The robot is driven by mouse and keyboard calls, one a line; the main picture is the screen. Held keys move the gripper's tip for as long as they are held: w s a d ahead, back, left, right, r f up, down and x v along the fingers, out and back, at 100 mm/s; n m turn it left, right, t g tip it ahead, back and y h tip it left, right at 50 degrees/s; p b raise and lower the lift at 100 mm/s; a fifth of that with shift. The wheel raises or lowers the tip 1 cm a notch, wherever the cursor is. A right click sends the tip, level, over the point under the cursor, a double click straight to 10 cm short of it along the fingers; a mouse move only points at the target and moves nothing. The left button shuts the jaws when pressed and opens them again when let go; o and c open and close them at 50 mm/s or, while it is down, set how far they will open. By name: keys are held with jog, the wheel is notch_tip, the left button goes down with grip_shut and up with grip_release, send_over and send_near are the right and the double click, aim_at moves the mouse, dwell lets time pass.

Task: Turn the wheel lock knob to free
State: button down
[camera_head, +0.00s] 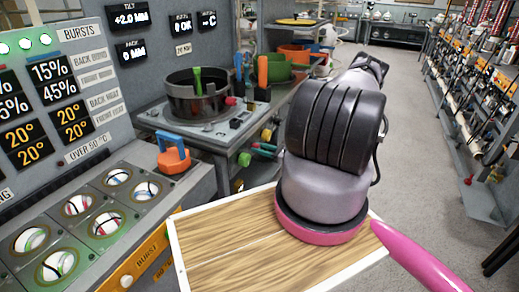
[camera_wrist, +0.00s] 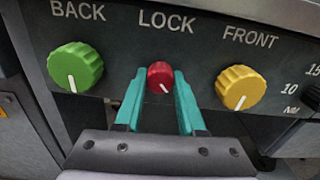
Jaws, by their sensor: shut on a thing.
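A small red knob (camera_wrist: 160,78) sits under the word LOCK on a dark grey panel in the wrist view. Its white mark points down and slightly right. My gripper (camera_wrist: 161,82) has its two teal fingers on either side of the red knob, shut on it. In the head view my arm hides the gripper, and I cannot make out the lock knob there.
A green knob (camera_wrist: 76,67) under BACK is to the left, and a yellow knob (camera_wrist: 238,87) under FRONT is to the right. In the head view a wooden board (camera_head: 225,240) with a white rim lies below my arm. The grey floor (camera_head: 425,140) at right is clear.

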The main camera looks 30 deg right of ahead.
jog(key=shift+n, duration=4.8)
jog(key=c, duration=0.5)
grip_release()
jog(key=v, duration=1.1)
